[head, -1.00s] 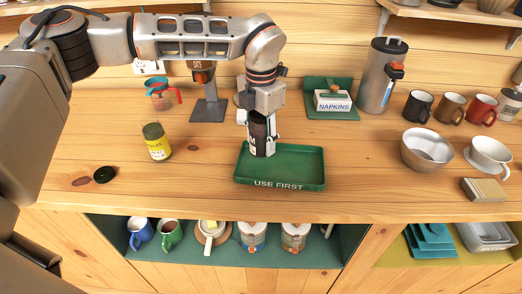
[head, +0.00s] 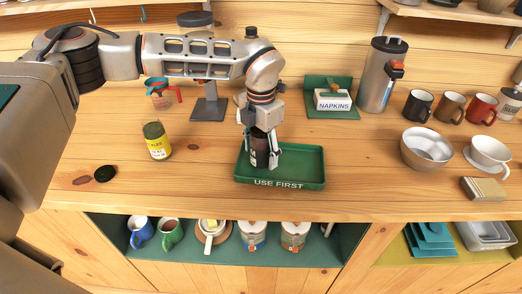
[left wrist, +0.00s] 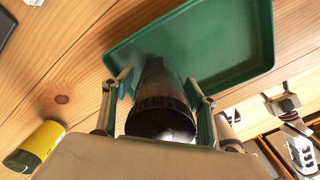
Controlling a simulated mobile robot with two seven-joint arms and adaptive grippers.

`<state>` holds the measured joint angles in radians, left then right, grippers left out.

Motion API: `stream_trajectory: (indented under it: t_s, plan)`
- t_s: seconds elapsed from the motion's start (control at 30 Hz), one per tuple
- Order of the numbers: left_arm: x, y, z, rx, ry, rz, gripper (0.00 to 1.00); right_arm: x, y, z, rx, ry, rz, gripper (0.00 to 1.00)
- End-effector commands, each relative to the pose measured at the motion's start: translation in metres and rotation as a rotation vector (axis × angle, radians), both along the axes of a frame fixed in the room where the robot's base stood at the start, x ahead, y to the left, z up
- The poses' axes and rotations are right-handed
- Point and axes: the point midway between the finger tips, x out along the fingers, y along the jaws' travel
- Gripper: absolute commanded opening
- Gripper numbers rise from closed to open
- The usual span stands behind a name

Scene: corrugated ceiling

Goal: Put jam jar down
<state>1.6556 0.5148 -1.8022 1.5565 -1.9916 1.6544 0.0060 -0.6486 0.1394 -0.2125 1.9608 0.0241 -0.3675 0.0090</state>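The dark jam jar (head: 259,150) stands upright on the left part of the green tray (head: 306,165), which is marked USE FIRST. My left gripper (head: 261,158) is over the jar from above, with one finger on each side. In the left wrist view the jar (left wrist: 160,100) sits between the fingers, with gaps on both sides, so the gripper is open around it. The jar's base looks to rest on the tray floor. My right gripper does not show clearly in either view.
A yellow-labelled jar (head: 157,141) and a dark lid (head: 105,174) are left of the tray. A scale stand (head: 209,108) and napkin holder (head: 333,101) are behind. A bowl (head: 426,149) stands right. The tray's right half is clear.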

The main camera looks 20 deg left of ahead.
Motion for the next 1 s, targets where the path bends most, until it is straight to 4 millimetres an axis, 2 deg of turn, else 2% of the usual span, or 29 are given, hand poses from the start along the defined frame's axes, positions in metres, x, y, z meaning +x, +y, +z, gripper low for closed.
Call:
stream_trajectory:
  t_s: [0.23,0.37,0.8,1.0]
  plan:
    - [0.0,0.0,0.002,0.0,-0.001,0.0,0.57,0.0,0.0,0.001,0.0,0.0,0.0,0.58]
    - [0.001,0.0,0.012,-0.001,-0.004,-0.001,0.57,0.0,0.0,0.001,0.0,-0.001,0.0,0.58]
    - [0.001,0.0,0.096,0.0,-0.004,0.001,0.57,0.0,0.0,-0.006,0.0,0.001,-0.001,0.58]
    - [0.0,0.0,0.118,0.0,-0.001,0.0,0.57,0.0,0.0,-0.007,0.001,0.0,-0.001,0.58]
